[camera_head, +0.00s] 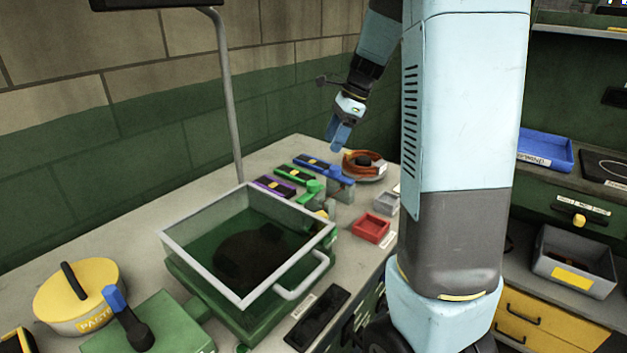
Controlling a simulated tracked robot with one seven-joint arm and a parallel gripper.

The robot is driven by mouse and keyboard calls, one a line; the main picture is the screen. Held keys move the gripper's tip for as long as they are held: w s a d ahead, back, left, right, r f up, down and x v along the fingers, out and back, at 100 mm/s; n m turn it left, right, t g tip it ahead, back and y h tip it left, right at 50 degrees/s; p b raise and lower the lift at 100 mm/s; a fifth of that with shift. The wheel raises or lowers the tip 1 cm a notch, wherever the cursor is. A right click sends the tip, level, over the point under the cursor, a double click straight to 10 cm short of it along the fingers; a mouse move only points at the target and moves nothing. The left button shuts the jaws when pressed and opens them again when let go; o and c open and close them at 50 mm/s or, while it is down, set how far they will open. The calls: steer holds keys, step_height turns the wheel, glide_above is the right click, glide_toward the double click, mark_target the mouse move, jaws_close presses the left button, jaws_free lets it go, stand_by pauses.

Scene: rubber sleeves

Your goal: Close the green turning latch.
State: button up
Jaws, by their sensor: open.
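A row of purple, green and blue dark-topped strips lies on the bench right of centre. The green strip (293,175) is the middle one, between the purple strip (273,187) and the blue strip (312,163). A green turning piece (312,188) stands at its near right end, just behind the clear-walled box. It is small in the picture, and I cannot tell its angle. My gripper (339,142) points down with blue fingers, above and behind the row, apart from the green piece. It is open, and nothing shows between its fingers.
A clear-walled box (180,245) with a grey handle stands in front of the latches. A blue piece (339,175) on a grey block, a red tray (371,228) and an orange-brown round dish (375,174) are close by. A grey pole rises behind the box.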

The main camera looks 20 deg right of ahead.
mark_target(313, 183)
steer(key=x, duration=1.3)
steer(key=shift+a+f, duration=0.15)
steer(key=shift+f, duration=0.1)
steer(key=shift+c, duration=0.2)
